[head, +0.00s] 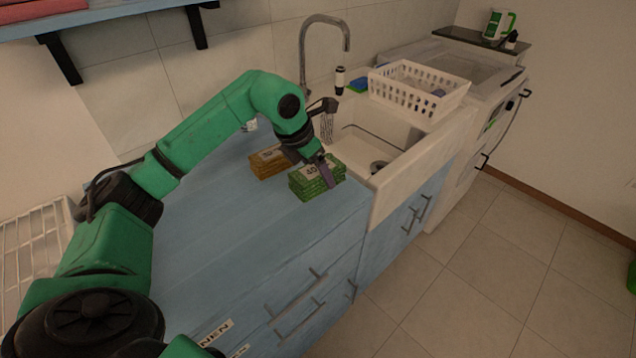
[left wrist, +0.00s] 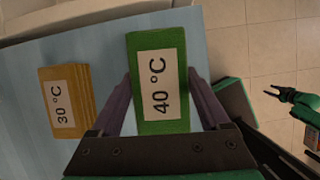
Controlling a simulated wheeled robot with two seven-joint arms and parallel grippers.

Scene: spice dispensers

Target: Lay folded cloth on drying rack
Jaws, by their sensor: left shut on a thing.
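A green folded cloth stack (head: 306,186) labelled 40 °C is at the counter's front edge, near the sink. It fills the middle of the left wrist view (left wrist: 158,115). My left gripper (head: 327,170) reaches over it with its purple-grey fingers on either side, shut on it. I cannot tell whether it is raised off the counter. An orange folded cloth stack (head: 264,170) labelled 30 °C lies beside it, also in the left wrist view (left wrist: 67,102). A white wire rack (head: 28,240) stands at the far left. My right gripper (left wrist: 275,92) shows small in the left wrist view.
The sink (head: 378,151) with a tap (head: 345,30) is right of the cloths. A white basket (head: 420,88) stands behind it. The blue counter (head: 215,220) is clear left of the cloths. A shelf (head: 110,12) overhangs at upper left.

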